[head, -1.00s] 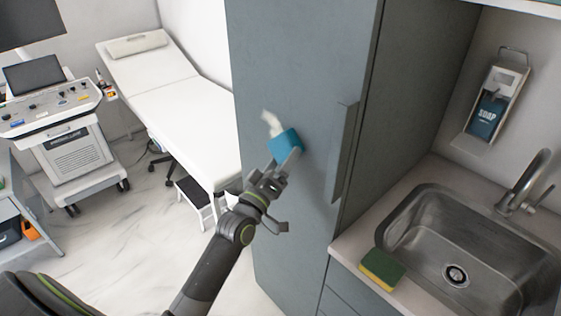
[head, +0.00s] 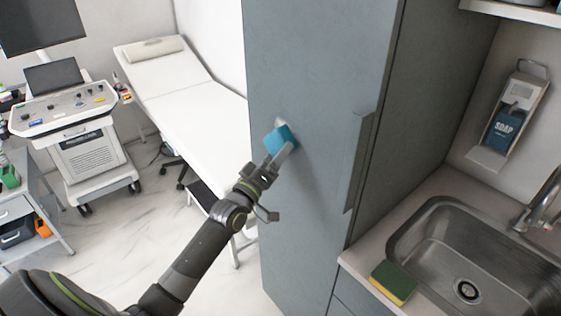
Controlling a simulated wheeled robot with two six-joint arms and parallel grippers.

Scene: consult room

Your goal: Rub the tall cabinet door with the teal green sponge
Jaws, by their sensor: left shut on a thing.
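The tall cabinet door (head: 315,75) is grey-blue and closed, with a long vertical handle (head: 358,163) on its right side. My left gripper (head: 279,153) is shut on the teal green sponge (head: 281,137) and holds it at the door, left of the handle. The sponge seems to touch the door, but the contact face is hidden. A small whitish mark (head: 280,121) shows on the door just above the sponge; the sponge may cover more of it. My right gripper is not in view.
A steel sink (head: 430,235) is set in the counter right of the cabinet. A green and yellow sponge (head: 394,283) lies by its front edge. A soap dispenser (head: 512,118) hangs on the wall.

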